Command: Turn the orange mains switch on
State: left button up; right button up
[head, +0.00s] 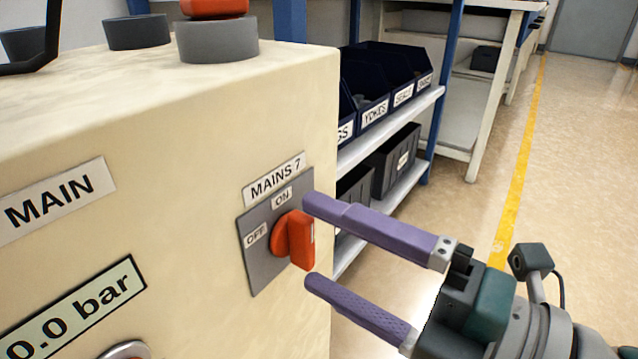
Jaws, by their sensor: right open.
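The orange mains switch (303,241) is a rotary knob with a raised grip on a grey plate (262,278), on the side of a cream cabinet. A label above reads "MAINS 7"; "ON" is at the plate's top and "OFF" at its left. I cannot tell exactly which mark the knob points to. My right gripper (310,244) comes in from the lower right, open, its purple fingertips just above and below the knob's grip in the picture. No clear contact shows. My left gripper is not in view.
The cream cabinet (170,150) fills the left, with grey round parts (218,40) on top and a "0.0 bar" display (75,312) below. Behind stands a shelf (390,128) with dark labelled bins (385,75). Floor at the right is clear beside a yellow line (520,180).

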jog(key=p+v, duration=0.1)
jog(key=v, duration=0.7)
jog(key=shift+d, duration=0.15)
jog(key=shift+s+r, duration=0.1)
jog(key=w+d+r+m+t+h+p, duration=0.15)
jog(key=d+r+m+h+p, duration=0.35)
jog(key=r+m+h+p, duration=0.55)
jog(key=w+d+r+m+t+h+p, duration=0.1)
jog(key=w+d+r+m+h+p, duration=0.2)
jog(key=r+m+p, duration=0.85)
jog(key=s+d+r+m+g+p, duration=0.15)
jog(key=s+r+g+p, duration=0.35)
jog(key=s+r+p, duration=0.55)
jog(key=s+d+r+m+g+p, duration=0.1)
jog(key=s+r+m+g+p, duration=0.35)
jog(key=r+p, duration=0.95)
notch_tip(320, 180, up, 30)
jog(key=s+n+p, duration=0.1)
jog(key=p, duration=3.4)
jog(key=shift+f+h, duration=0.25)
jog(key=shift+h, duration=0.2)
